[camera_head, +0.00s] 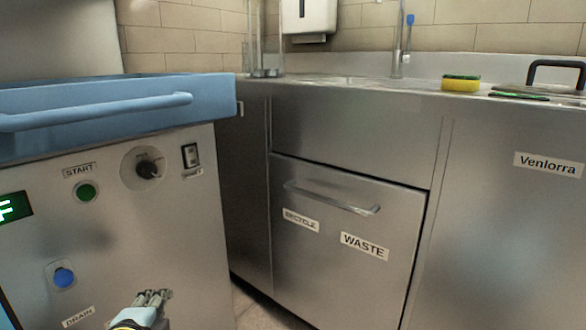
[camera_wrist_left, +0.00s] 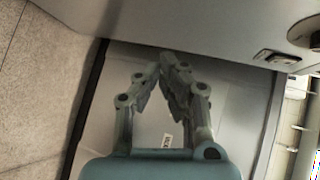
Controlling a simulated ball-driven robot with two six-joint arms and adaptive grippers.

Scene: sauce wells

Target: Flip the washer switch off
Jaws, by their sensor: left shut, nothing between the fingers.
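The washer (camera_head: 120,240) stands at the left, with a grey front panel. Its black rocker switch (camera_head: 190,155) sits in a light frame near the panel's upper right corner, beside a black dial (camera_head: 148,169). Which way the rocker is tipped is too small to tell. Part of a green lit display (camera_head: 14,207) shows an "F" at the left edge. My left gripper (camera_head: 154,297) is low in front of the panel, below and apart from the switch. In the left wrist view, its fingers (camera_wrist_left: 165,62) are shut and empty; what looks like the switch (camera_wrist_left: 277,58) is at upper right.
A blue lid with a handle (camera_head: 110,110) juts out above the panel. A green START button (camera_head: 85,191) and a blue DRAIN button (camera_head: 63,276) are on the panel. A steel counter with a waste drawer (camera_head: 340,250) stands to the right, with a yellow sponge (camera_head: 461,84) on top.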

